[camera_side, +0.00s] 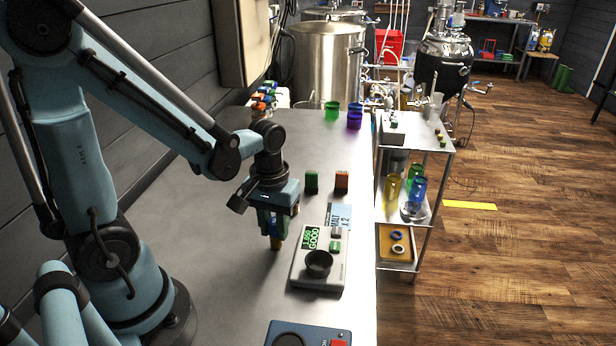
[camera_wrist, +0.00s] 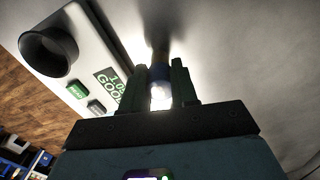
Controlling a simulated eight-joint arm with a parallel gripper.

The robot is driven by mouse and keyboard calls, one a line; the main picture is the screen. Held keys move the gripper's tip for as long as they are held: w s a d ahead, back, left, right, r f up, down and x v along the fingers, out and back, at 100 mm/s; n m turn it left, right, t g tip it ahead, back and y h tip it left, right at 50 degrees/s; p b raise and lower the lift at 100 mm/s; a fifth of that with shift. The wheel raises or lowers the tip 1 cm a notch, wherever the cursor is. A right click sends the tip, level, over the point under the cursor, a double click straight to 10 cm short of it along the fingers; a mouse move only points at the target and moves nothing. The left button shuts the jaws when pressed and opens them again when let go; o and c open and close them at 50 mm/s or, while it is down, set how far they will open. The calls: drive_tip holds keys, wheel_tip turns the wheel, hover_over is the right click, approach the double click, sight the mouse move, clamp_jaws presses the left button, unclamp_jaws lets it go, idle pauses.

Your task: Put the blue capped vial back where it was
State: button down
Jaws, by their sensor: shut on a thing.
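My gripper (camera_side: 273,228) points down over the metal table, left of the grey meter (camera_side: 310,283). It is shut on the vial with the blue cap. The vial's amber lower end (camera_side: 275,242) shows beneath the fingers, close to the table top; I cannot tell if it touches. In the wrist view the vial (camera_wrist: 160,70) stands between the two dark fingers (camera_wrist: 161,88), with a bright glare on its near end. Several small vials with coloured caps (camera_side: 264,98) stand together at the back left of the table.
The meter has a dark cup (camera_side: 319,263) and a green display reading GOOD. Coloured cups (camera_side: 355,117) stand farther back. A dark blue device (camera_side: 306,336) is in front.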

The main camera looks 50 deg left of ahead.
sight(274, 222)
drive_tip(key=shift+f, duration=0.1)
drive_tip(key=c, duration=0.9)
unclamp_jaws()
drive_tip(key=shift+o, duration=0.2)
wheel_tip(274, 222, up, 12)
drive_tip(key=d+m+t, duration=0.1)
drive_tip(key=m+t, duration=0.1)
drive_tip(key=w+d+m+t, duration=0.1)
drive_tip(key=m+t, duration=0.1)
drive_tip(key=w+d+f+m+t, duration=0.1)
drive_tip(key=m+t, duration=0.1)
drive_tip(key=t, duration=0.1)
drive_tip(key=shift+d+m, duration=0.4)
